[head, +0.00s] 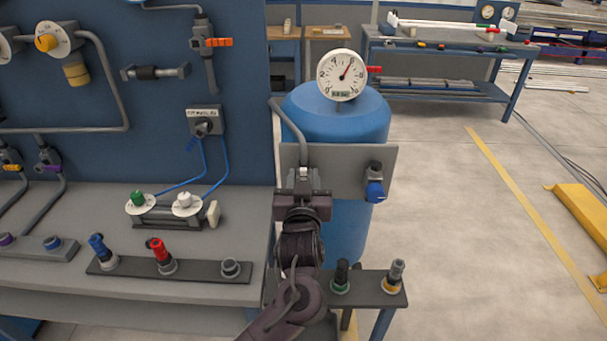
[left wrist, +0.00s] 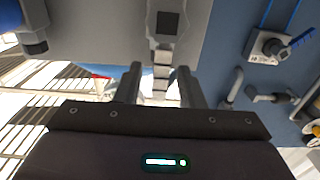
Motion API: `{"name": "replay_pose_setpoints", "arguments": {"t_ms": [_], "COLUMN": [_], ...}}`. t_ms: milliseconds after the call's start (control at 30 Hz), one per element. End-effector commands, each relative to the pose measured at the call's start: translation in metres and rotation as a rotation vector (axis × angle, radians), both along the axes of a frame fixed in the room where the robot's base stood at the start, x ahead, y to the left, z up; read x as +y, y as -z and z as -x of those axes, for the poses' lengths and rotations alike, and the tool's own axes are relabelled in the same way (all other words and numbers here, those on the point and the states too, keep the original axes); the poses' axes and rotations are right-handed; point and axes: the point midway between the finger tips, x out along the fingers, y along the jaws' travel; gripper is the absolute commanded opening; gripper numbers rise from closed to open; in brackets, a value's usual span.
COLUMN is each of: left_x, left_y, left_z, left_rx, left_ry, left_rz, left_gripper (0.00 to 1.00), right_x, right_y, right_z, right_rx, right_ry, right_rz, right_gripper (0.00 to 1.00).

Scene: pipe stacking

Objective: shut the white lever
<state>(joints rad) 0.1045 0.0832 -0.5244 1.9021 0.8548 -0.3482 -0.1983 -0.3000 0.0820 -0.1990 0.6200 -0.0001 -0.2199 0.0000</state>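My left gripper (head: 302,193) is in front of the grey plate (head: 347,165) on the blue tank, at the valve (head: 303,176) below the bent pipe. The valve's top looks whitish; its lower part is hidden behind the gripper in the head view. In the left wrist view, the two fingers of my left gripper (left wrist: 159,72) stand apart, with a narrow pale piece (left wrist: 160,86), which looks like the white lever, between them. Gaps show on both sides of it, so the gripper is open. My right gripper is not in view.
A blue-handled valve (head: 375,188) sits on the plate's right side. The blue tank (head: 345,118) carries a round gauge (head: 342,75). A low stand (head: 375,290) with two fittings is below right. The grey bench (head: 60,275) lies left; open floor is at the right.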

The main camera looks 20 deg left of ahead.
Motion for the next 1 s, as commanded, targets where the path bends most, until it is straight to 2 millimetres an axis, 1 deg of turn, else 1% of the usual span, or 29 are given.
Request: {"name": "replay_pose_setpoints", "arguments": {"t_ms": [100,333,367,600,633,1000], "left_x": [0.0020,0.0024,0.0024,0.0023,0.0023,0.0038], "left_y": [0.0000,0.0005,0.0005,0.0005,0.0005,0.0002], "left_z": [-0.0060,-0.0067,-0.0067,-0.0065,-0.0065,-0.0081], "left_rx": [0.001,0.001,0.001,0.001,0.001,0.003], "left_ry": [0.000,0.000,0.000,0.000,0.000,0.000], "left_rz": [0.000,0.001,0.001,0.001,0.001,-0.006], "left_gripper": [0.35,0.35,0.34,0.03,0.00,0.00], "right_x": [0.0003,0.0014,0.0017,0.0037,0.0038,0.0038], "right_y": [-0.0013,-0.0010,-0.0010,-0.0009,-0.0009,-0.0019], "right_z": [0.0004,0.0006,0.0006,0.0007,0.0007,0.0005], "right_rx": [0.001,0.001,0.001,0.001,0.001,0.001], "right_ry": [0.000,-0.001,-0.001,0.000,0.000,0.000], "right_rz": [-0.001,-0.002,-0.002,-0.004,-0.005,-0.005], "right_gripper": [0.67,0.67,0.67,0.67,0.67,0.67]}}
